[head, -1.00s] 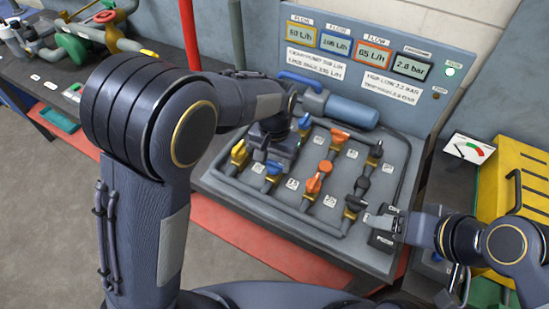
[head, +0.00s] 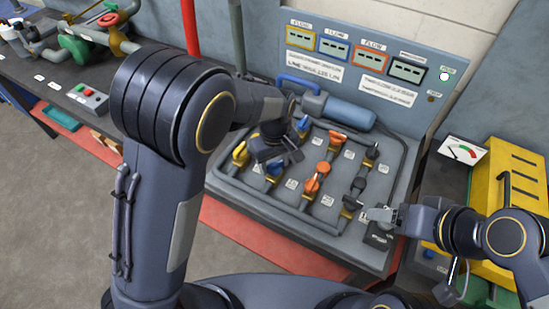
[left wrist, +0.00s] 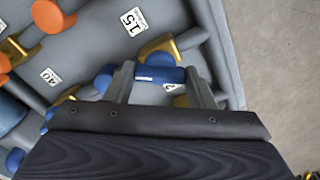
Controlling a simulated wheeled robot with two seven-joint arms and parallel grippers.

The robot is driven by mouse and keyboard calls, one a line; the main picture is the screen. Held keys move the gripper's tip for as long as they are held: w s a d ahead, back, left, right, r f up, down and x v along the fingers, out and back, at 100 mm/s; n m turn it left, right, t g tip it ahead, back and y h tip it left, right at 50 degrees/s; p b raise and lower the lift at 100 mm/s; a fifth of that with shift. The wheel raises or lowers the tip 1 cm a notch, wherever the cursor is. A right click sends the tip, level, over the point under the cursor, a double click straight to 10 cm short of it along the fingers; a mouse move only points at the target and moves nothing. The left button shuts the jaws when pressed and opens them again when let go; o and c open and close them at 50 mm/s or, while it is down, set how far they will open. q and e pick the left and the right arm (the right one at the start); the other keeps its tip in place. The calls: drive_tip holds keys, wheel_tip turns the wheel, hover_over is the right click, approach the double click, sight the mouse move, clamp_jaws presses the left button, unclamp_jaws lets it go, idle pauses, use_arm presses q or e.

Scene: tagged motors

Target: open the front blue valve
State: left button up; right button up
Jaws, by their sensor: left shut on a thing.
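The front blue valve (head: 272,169) sits on the near part of the left pipe of the grey panel, partly hidden by my left gripper (head: 277,158). In the left wrist view its blue handle (left wrist: 158,75) lies between the two fingers of my left gripper (left wrist: 163,84), which is shut on it. Whether the handle is along or across its pipe is hard to tell. A second blue valve (head: 302,126) stands farther back. My right gripper (head: 381,214) is at the panel's right front corner, apart from the blue valves; its opening is unclear.
Orange valves (head: 312,182) and black valves (head: 359,185) stand close by on the right. A blue cylinder (head: 350,113) lies behind them. The display board (head: 365,62) rises at the back. A yellow case (head: 520,170) is at the right.

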sight(274, 163)
use_arm(q)
drive_tip(key=n+p, duration=0.2)
drive_tip(key=n, duration=0.4)
drive_tip(key=shift+r+n, duration=0.1)
drive_tip(key=shift+n, duration=0.2)
drive_tip(key=shift+w, duration=0.1)
idle(0.4)
drive_tip(key=o, duration=1)
wheel_tip(274, 163, up, 8)
drive_tip(key=shift+f, duration=0.15)
